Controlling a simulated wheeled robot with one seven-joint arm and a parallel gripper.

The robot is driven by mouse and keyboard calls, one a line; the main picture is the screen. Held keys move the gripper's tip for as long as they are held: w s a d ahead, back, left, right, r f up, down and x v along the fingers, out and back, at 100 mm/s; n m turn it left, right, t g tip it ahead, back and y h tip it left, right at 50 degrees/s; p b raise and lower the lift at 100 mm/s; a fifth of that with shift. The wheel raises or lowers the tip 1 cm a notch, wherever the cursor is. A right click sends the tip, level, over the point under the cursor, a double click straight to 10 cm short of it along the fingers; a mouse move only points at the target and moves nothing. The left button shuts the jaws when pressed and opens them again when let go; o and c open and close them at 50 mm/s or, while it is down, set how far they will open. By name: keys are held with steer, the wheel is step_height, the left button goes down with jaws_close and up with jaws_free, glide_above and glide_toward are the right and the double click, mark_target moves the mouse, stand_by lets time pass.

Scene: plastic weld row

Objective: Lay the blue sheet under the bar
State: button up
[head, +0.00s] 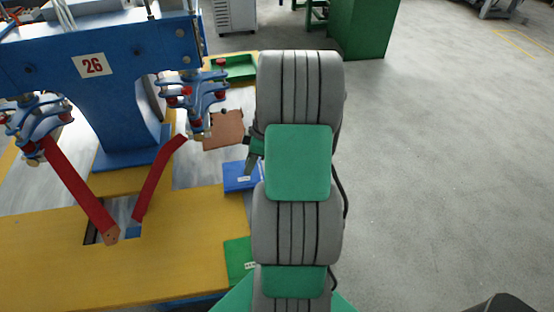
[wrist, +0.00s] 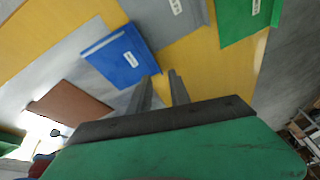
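The blue sheet (head: 235,184) lies flat beside the blue machine, partly hidden by my arm. In the wrist view the blue sheet (wrist: 116,60) has a white label and lies just beyond and left of the fingertips. My gripper (head: 247,168) is over that side of the table. In the wrist view its two fingers (wrist: 159,74) are apart with nothing seen between them. Two red bars (head: 78,190) (head: 158,178) slant down from the machine, marked 26, over the yellow table. I cannot tell which part is the task's bar.
A brown sheet (head: 223,130) lies behind the blue one. A green sheet (head: 237,259) is at the near table edge. A grey sheet (wrist: 165,20) shows in the wrist view. A green tray (head: 236,67) stands behind. The yellow table front (head: 160,270) is clear.

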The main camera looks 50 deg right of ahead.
steer(key=s+d+f+n+t+y+p, duration=0.1)
steer(key=s+d+f+n+y, duration=0.1)
steer(key=s+d+f, duration=0.35)
steer(key=w+f+b, duration=0.1)
steer(key=f, duration=0.1)
steer(key=w+f+b, duration=0.1)
steer(key=f, duration=0.1)
steer(key=w+f, duration=0.1)
steer(key=shift+d+f+b, duration=0.1)
steer(key=shift+f+b, duration=0.3)
steer(key=shift+b+x, duration=0.5)
steer(key=shift+x, duration=0.3)
steer(key=shift+c, duration=0.5)
jaws_close()
